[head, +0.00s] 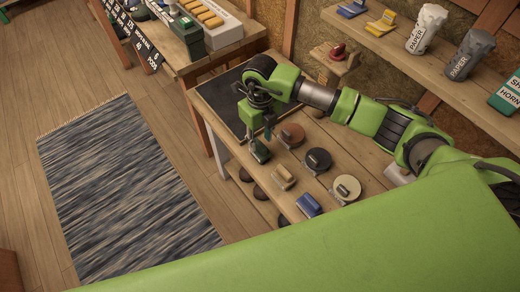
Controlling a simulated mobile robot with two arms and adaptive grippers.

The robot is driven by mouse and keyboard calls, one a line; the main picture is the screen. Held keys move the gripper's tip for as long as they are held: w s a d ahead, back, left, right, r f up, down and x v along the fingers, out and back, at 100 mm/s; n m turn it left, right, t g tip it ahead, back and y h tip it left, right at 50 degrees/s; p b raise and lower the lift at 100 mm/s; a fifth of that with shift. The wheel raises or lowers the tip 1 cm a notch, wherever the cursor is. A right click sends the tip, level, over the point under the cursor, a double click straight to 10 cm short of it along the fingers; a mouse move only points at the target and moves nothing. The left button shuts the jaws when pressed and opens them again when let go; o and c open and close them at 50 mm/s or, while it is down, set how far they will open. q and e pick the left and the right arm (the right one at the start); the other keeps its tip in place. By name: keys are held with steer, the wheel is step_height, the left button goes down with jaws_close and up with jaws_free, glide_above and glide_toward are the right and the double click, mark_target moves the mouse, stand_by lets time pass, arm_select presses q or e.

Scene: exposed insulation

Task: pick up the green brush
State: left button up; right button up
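The green brush (260,153) is dark green and stands near the front left edge of the wooden bench, at the dark board's lower corner. My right arm reaches in from the right, and its gripper (257,134) points down directly above the brush. The fingertips are at or very near the brush's top. They are small and partly hidden by the gripper's body, so I cannot tell whether they grip it. My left gripper is not in view.
On the bench (326,187) nearby are a tan brush (283,176), a blue brush (308,204) and round tins in brown (292,135), black (317,160) and cream (346,188). A red brush (338,50) sits on a small wall ledge. A striped rug (125,190) covers the floor at left.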

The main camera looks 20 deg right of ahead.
mark_target(260, 144)
step_height(260, 144, down, 3)
steer(key=shift+f, duration=0.2)
jaws_close()
steer(key=shift+r, duration=0.1)
steer(key=shift+w+r, duration=0.1)
steer(key=shift+r, duration=0.35)
steer(key=s+d+r+b, duration=0.1)
steer(key=s+r+b, duration=0.2)
steer(key=s+r, duration=0.9)
steer(key=shift+s+d+b, duration=0.3)
steer(key=shift+s+b, duration=0.1)
steer(key=shift+s, duration=0.65)
steer(key=c, duration=0.8)
jaws_free()
